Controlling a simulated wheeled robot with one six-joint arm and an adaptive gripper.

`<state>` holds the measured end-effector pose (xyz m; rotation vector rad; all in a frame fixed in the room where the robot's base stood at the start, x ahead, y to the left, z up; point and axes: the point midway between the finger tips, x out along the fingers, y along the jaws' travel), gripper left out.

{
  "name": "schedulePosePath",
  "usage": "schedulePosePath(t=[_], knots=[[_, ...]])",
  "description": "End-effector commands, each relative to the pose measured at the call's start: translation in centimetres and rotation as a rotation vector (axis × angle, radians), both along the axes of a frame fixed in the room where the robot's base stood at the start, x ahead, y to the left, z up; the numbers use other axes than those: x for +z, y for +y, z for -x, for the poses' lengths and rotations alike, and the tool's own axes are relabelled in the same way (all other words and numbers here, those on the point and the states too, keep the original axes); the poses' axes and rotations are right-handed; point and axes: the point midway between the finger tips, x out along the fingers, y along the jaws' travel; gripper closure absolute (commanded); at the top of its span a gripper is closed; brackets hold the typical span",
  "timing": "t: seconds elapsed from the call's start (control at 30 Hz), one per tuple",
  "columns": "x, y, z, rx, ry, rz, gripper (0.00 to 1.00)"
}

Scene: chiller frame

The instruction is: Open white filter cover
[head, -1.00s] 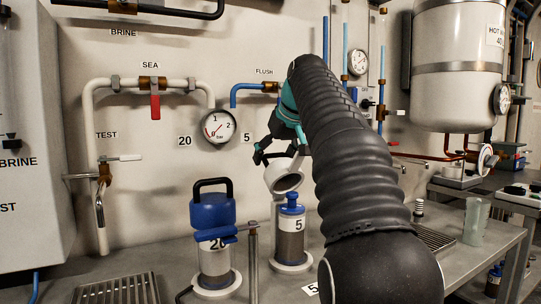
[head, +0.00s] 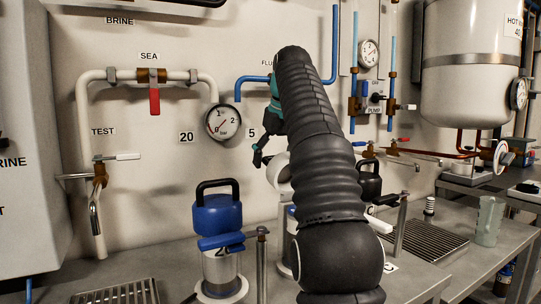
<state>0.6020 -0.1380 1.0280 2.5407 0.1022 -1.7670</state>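The white filter cover (head: 279,178) shows in the head view just left of my arm, tilted and raised above the number 5 filter (head: 290,222). My arm hides most of both, and only a strip of the filter's blue top and body shows. My gripper (head: 262,152) is beside the cover's upper edge. One dark finger shows at its left, and the other is hidden behind my arm. I cannot tell whether the fingers touch the cover.
A blue-capped filter (head: 217,215) with a black handle and a blue lever stands left on the bench. A black-handled unit (head: 369,182) stands right of my arm, with a drain grate (head: 430,240) and a cup (head: 488,222) farther right. Pipes and a gauge (head: 223,121) are on the wall.

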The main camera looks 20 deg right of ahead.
Motion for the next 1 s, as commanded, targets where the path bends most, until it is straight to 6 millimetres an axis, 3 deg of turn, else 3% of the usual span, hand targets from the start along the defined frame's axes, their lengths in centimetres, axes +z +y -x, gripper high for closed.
schedulePosePath(t=[0.97, 1.0], knots=[[-0.59, -0.24, -0.09, -0.005, 0.086, 0.010, 0.84], [-0.59, -0.24, -0.09, -0.005, 0.085, 0.010, 0.11]])
